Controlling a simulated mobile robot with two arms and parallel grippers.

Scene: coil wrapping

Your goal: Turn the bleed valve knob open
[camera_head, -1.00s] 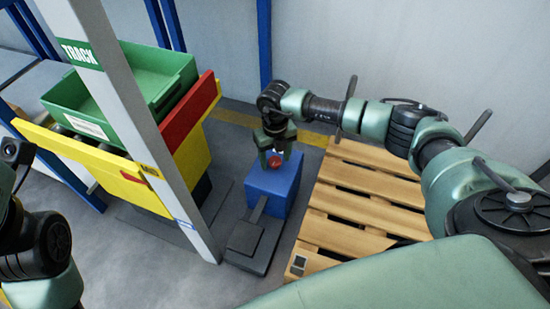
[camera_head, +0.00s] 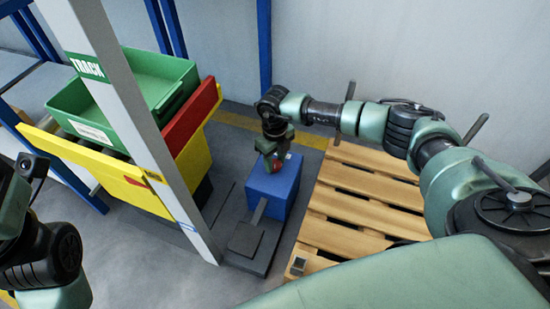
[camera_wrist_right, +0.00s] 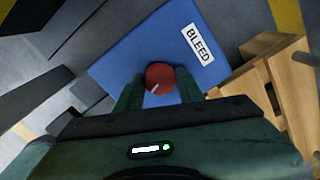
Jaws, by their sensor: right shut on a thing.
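The red bleed valve knob (camera_wrist_right: 159,77) sits on top of a blue box (camera_head: 274,190). In the right wrist view the box top (camera_wrist_right: 135,45) carries a white label reading BLEED. A pale line on the knob points down and to the left in that view. My right gripper (camera_head: 274,161) reaches down from above, its two fingers on either side of the knob, shut on it. In the head view the knob (camera_head: 277,163) is mostly hidden by the gripper. My left arm shows at the lower left, but its gripper is out of view.
A wooden pallet (camera_head: 345,215) stands right of the blue box. A grey post with a TRACK sign (camera_head: 86,65) and a yellow and red stand (camera_head: 172,196) with a green bin (camera_head: 165,75) are on the left. A dark grey base (camera_head: 249,246) lies before the box.

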